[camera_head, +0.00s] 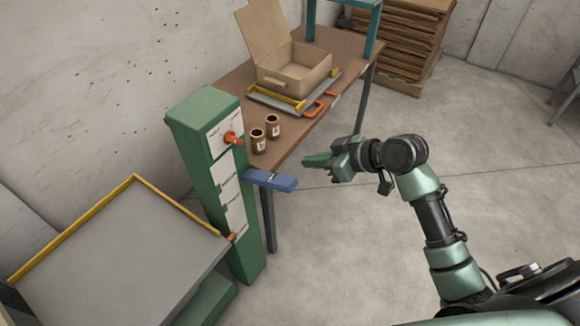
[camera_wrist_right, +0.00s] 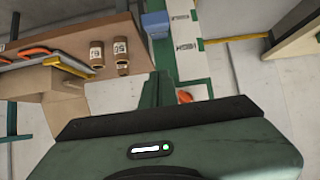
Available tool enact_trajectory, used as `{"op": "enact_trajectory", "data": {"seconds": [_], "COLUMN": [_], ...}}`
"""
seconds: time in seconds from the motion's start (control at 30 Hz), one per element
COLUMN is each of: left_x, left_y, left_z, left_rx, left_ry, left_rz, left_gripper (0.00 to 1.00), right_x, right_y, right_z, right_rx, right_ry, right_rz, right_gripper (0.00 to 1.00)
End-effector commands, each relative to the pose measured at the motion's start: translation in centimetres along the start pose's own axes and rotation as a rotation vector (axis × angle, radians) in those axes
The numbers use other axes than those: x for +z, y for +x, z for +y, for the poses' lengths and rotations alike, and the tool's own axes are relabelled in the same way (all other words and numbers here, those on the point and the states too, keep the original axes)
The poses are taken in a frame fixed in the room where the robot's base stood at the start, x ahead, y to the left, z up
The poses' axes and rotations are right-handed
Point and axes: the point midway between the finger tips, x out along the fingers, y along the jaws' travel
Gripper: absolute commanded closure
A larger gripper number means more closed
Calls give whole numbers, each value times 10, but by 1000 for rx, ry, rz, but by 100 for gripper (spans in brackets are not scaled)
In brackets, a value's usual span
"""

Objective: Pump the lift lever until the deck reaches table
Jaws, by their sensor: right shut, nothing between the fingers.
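The green lift column (camera_head: 205,150) stands at the front end of the wooden table, with white label plates on its face. A blue lever (camera_head: 270,180) juts from the column toward the right, beside the table edge; it also shows in the right wrist view (camera_wrist_right: 155,24). The grey deck (camera_head: 120,255), with a yellow rail, sits left of the column, lower than the tabletop (camera_head: 290,130). My right gripper (camera_head: 312,161) is shut and empty, right of the blue lever and apart from it. My left gripper is out of view.
An orange knob (camera_head: 232,138) is high on the column, and a small orange pointer (camera_head: 232,237) is low on it. Two brown jars (camera_head: 265,132), an open cardboard box (camera_head: 295,70) and a tray with orange handles (camera_head: 318,106) are on the table.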

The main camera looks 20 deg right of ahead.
Motion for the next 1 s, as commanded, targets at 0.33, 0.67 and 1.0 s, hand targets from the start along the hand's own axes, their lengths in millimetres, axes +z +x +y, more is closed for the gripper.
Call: {"op": "enact_trajectory", "data": {"seconds": [0.33, 0.67, 1.0], "left_x": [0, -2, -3], "left_y": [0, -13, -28], "left_z": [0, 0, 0], "left_rx": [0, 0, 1], "left_ry": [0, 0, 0], "left_rz": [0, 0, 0], "left_gripper": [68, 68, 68], "right_x": [1, -2, 19], "right_y": [3, 53, 105], "right_z": [0, -1, -1], "right_rx": [0, -3, 0], "right_ry": [1, 5, 5], "right_rz": [0, 0, -5], "right_gripper": [100, 100, 100]}}
